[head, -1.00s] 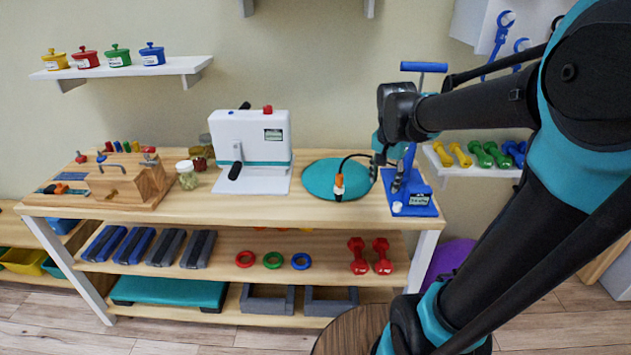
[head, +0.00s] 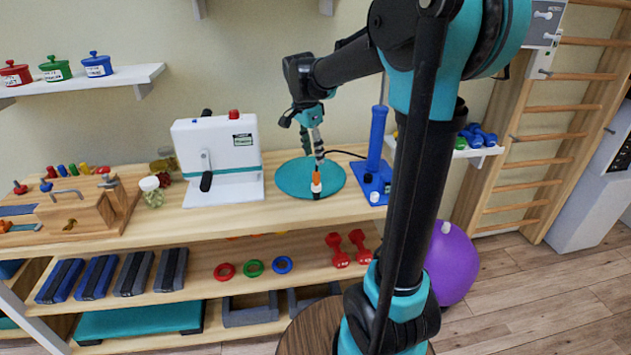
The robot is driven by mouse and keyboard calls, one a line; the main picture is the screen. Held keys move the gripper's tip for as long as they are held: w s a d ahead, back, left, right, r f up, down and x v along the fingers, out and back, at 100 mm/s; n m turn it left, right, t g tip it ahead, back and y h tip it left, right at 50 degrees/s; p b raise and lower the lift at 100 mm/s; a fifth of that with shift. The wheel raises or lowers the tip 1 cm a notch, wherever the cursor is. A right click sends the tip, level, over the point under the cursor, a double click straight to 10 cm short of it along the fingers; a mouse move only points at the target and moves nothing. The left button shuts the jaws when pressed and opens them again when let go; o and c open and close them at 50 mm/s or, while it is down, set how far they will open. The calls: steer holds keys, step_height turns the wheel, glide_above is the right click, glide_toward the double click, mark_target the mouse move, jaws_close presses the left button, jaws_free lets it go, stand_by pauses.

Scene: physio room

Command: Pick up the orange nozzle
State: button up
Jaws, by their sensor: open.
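The orange nozzle (head: 316,178) stands upright near the front edge of a round teal disc (head: 290,184) on the wooden table. It has an orange upper part, a white band and a dark lower end. My gripper (head: 313,154) points down just above and behind it, with its fingers open and nothing held. One finger comes close to the nozzle's top; I cannot tell whether they touch. A dark cable runs from beside the gripper to the right.
A blue stand (head: 376,150) with an upright post is close on the right of the gripper. A white press-like device (head: 217,160) with a black handle is on the left. The front strip of the tabletop (head: 250,215) is clear.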

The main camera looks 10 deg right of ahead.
mark_target(316, 174)
steer(key=f, duration=0.5)
steer(key=d+f, duration=0.1)
steer(key=f, duration=0.2)
steer(key=shift+w+f, duration=0.2)
steer(key=shift+w, duration=0.05)
jaws_close()
